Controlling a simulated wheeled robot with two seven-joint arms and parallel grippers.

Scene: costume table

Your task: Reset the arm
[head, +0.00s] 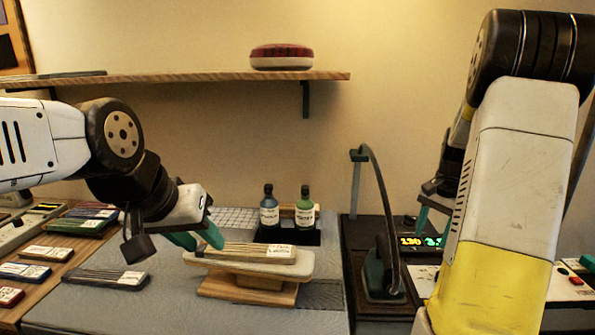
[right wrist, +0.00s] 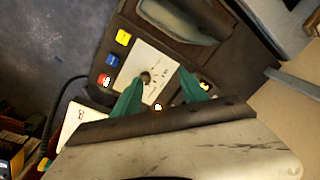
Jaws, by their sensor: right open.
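My left gripper (head: 207,246) comes in from the left with its two teal fingers apart. Its tips are at the left end of a labelled packet of thin sticks (head: 245,252), which lies on a small padded board (head: 270,267) on a wooden stand. I cannot tell whether the tips touch the packet. My right gripper (right wrist: 158,92) is open, with nothing between its fingers, above a control panel (right wrist: 148,70) with a knob.
Two bottles, blue (head: 269,209) and green (head: 305,208), stand behind the board. An upright iron (head: 384,270) with a curved cord stands right of it. Several packets (head: 105,278) lie at the left. A wall shelf (head: 200,78) holds a red-topped cushion (head: 281,56).

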